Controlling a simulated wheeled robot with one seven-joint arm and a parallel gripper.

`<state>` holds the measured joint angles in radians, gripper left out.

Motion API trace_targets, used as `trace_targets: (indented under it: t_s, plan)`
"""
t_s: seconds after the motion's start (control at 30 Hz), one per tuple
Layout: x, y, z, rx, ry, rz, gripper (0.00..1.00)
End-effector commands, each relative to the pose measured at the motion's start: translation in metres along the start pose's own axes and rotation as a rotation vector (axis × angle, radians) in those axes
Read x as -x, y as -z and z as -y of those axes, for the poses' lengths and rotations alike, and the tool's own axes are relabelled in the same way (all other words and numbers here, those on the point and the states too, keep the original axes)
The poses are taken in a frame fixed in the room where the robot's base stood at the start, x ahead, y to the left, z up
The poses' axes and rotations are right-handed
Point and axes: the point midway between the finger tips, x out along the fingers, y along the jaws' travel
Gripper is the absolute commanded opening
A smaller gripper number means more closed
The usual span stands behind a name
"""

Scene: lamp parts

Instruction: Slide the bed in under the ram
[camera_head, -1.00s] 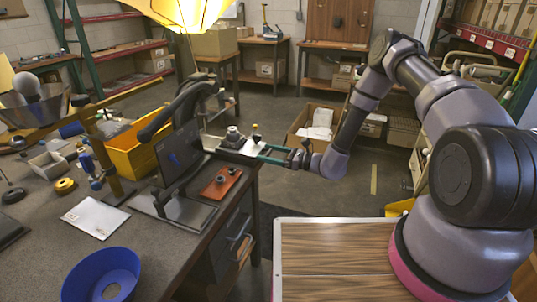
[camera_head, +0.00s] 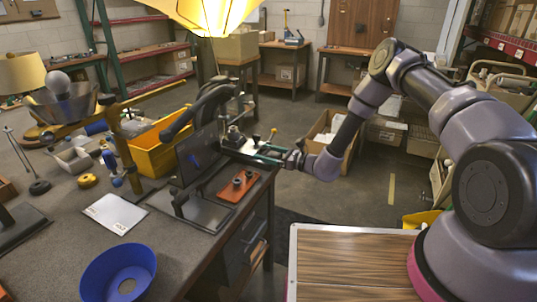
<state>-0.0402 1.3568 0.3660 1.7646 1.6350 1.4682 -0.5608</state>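A black press (camera_head: 206,125) stands on the bench with its curved arm and ram reaching over toward the right. The bed (camera_head: 250,150), a flat plate with a silver top and a teal edge, lies at the press's right side. A small metal fitting (camera_head: 234,138) stands on it. The ram's lower end is dark and partly hidden, so I cannot tell whether the bed is fully beneath it. My gripper (camera_head: 284,157) is at the bed's right end, apparently touching it. The fingers are too small to show whether they are closed on it.
A red-brown plate (camera_head: 238,186) with dark knobs lies in front of the press. A yellow bin (camera_head: 160,150) stands behind it, left. A white sheet (camera_head: 115,213) and a blue bowl (camera_head: 118,272) lie nearer. A wood-topped surface (camera_head: 350,262) is at the front right.

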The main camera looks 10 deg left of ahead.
Motion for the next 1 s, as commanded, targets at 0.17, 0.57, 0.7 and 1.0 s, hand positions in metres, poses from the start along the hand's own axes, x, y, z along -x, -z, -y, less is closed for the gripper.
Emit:
trace_targets:
  t_s: [0.17, 0.57, 0.7, 1.0]
  plan:
    - [-0.001, 0.001, -0.004, -0.003, -0.008, -0.001, 1.0]
    - [0.041, 0.001, -0.001, -0.003, -0.002, -0.003, 1.0]
    - [0.07, 0.001, -0.001, -0.004, -0.002, -0.002, 1.0]
    - [0.105, 0.001, -0.003, -0.003, -0.007, -0.001, 1.0]
